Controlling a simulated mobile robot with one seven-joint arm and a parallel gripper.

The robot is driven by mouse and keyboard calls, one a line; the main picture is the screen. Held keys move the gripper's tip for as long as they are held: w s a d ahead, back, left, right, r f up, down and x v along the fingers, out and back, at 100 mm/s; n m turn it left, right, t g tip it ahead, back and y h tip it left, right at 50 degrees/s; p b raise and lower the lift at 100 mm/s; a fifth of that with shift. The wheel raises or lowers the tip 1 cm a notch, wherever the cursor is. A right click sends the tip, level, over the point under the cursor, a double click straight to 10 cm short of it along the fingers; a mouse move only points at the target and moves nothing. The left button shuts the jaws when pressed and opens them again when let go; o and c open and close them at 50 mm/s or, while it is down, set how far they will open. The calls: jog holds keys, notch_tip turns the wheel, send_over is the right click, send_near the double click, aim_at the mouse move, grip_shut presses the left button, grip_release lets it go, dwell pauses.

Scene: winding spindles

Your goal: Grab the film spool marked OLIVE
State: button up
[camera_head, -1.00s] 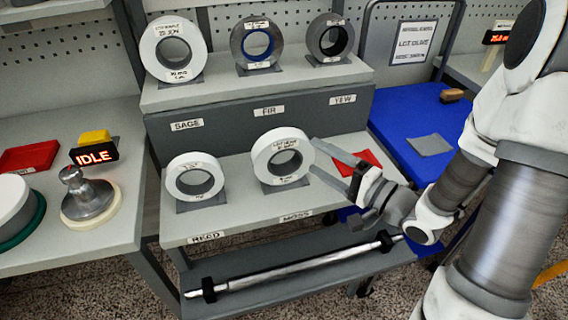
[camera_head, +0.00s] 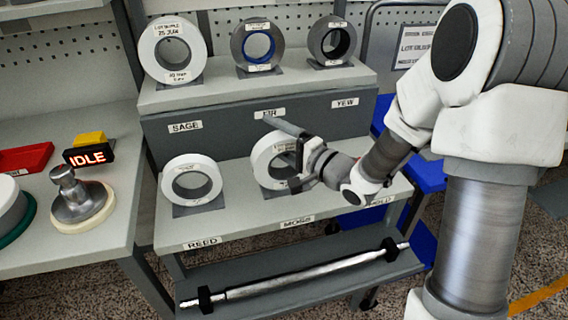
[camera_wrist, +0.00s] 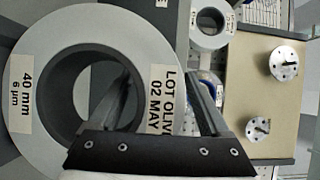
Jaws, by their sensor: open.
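The white spool (camera_head: 262,162) stands on the lower tier above the MOSS label, partly hidden by my gripper. In the wrist view the spool (camera_wrist: 40,65) shows a label starting "LOT OLIV" with "02 MAY", and another reading "40 mm". My gripper (camera_head: 284,153) is open at this spool. In the wrist view one finger of my gripper (camera_wrist: 160,75) overlaps the dark core hole and the other lies off the spool's right rim, so the labelled ring wall shows between them. I cannot tell how deep the fingers reach.
Another white spool (camera_head: 171,187) stands to the left above REED. The upper tier holds a white spool (camera_head: 151,48) and two grey ones (camera_head: 239,45) (camera_head: 317,40). A metal bar (camera_head: 300,276) lies on the bottom shelf. A bench with an IDLE sign (camera_head: 89,156) is left.

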grip_shut()
dwell(0.4)
jog(key=shift+r, duration=0.1)
dwell(0.9)
